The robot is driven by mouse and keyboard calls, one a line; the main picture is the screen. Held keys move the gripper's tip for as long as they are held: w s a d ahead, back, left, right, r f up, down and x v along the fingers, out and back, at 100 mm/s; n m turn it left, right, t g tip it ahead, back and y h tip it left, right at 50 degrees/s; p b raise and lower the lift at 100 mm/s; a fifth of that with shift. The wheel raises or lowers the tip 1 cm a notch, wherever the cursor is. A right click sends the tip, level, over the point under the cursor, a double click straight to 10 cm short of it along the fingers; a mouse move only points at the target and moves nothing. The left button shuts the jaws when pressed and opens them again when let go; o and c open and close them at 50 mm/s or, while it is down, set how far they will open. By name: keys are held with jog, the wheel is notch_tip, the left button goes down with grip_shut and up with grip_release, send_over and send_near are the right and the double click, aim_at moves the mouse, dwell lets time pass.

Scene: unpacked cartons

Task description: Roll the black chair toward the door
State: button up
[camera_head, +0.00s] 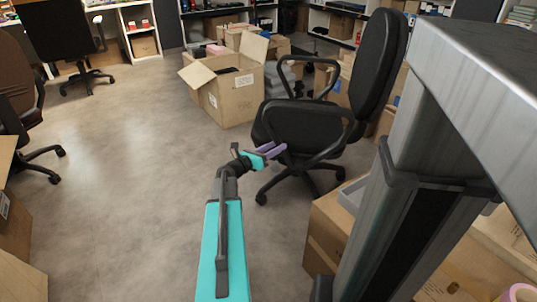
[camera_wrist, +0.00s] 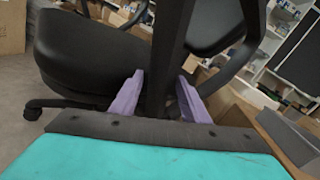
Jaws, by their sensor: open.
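A black office chair (camera_head: 379,62) with armrests and a wheeled base stands right of centre in the head view, turned partly sideways. Its black seat (camera_wrist: 85,62) fills the left of the wrist view. My gripper (camera_head: 272,150) reaches the near side of the chair at about seat height. In the wrist view my gripper (camera_wrist: 160,77) has its two purple fingers apart, on either side of a dark upright armrest support (camera_wrist: 166,55). Gaps seem to show beside the support; I cannot tell whether either finger touches it. I cannot make out a door in either view.
An open carton (camera_head: 228,97) stands behind the chair to the left. More cartons (camera_head: 325,235) lie at the near right, close to the chair's base. Other dark chairs (camera_head: 62,40) stand at the left. The grey floor (camera_head: 120,150) at centre left is clear.

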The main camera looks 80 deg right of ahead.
jog(key=shift+b+x, duration=0.95)
jog(key=shift+x, duration=2.45)
grip_shut()
